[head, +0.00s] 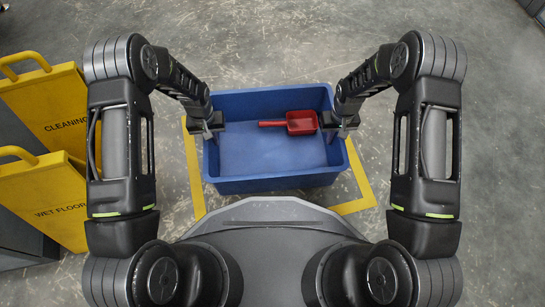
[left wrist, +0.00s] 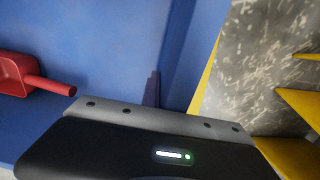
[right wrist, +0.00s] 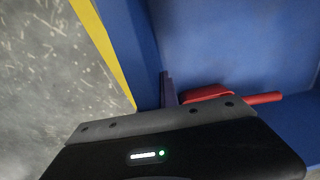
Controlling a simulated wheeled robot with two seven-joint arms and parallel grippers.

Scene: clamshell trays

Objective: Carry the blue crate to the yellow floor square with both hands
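The blue crate (head: 270,185) is in front of me in the head view, with a red scoop (head: 301,122) lying inside it. The yellow floor square (head: 194,175) is an outline showing at the crate's left, right and near right. The crate covers its far side, and I cannot tell whether the crate rests on the floor or hangs above it. My left gripper (head: 209,130) is shut on the crate's left wall. My right gripper (head: 341,127) is shut on its right wall. In each wrist view a finger shows inside the crate; the outer fingers are hidden.
Two yellow signs stand at the left, a cleaning sign (head: 58,110) and a wet floor sign (head: 45,195), near my left arm. Grey scuffed floor (head: 270,40) lies clear beyond the crate and to the right.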

